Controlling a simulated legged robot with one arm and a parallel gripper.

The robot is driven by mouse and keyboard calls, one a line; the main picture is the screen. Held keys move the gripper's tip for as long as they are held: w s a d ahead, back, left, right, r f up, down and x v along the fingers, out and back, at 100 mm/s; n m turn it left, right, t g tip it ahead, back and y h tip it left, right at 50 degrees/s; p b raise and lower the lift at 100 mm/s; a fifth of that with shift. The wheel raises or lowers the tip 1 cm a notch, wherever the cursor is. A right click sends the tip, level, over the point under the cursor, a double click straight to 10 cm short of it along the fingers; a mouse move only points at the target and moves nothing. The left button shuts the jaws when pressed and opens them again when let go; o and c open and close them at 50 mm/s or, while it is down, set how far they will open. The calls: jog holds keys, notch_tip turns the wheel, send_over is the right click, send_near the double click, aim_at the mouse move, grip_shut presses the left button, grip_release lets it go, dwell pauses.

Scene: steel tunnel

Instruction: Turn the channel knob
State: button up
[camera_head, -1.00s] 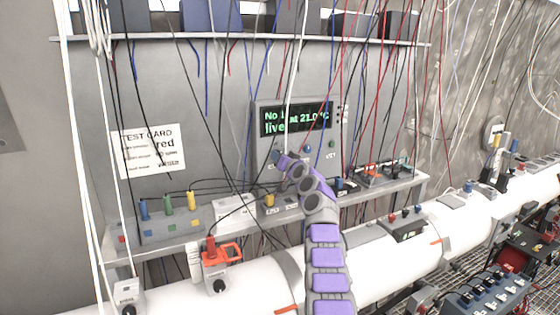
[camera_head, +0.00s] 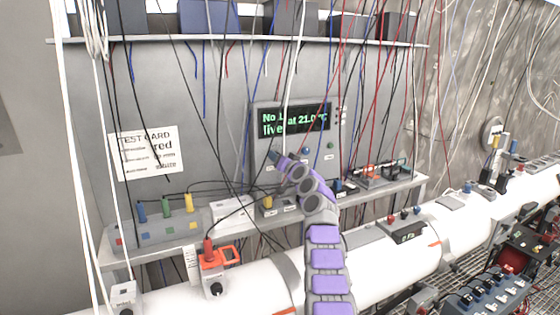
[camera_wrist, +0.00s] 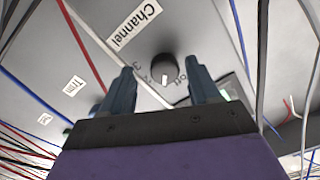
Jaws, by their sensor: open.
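The channel knob (camera_wrist: 166,68) is a small dark round knob with a white mark, on a grey panel beside a "Channel" label (camera_wrist: 134,23) in the wrist view. My gripper (camera_wrist: 163,80) is open, with one dark finger on each side of the knob in that view. I cannot tell whether the fingertips touch it or are still short of the panel. In the head view my gripper (camera_head: 274,156) is at the lower left of the grey instrument panel (camera_head: 254,135), and the knob is hidden there. The panel's display (camera_head: 295,119) shows green text.
A shelf below the panel carries a block with coloured plugs (camera_head: 160,226) and other small devices. A white pipe (camera_head: 375,262) runs across the front. Many loose cables hang around the panel, some close to my gripper. A test card (camera_head: 147,153) is on the wall at left.

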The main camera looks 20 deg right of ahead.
jog(key=shift+a, duration=0.2)
jog(key=s+d+b, duration=0.1)
jog(key=s+b, duration=1)
jog(key=s, duration=0.6)
jog(key=shift+s, duration=0.15)
dwell(0.5)
jog(key=shift+f, duration=0.1)
dwell(0.4)
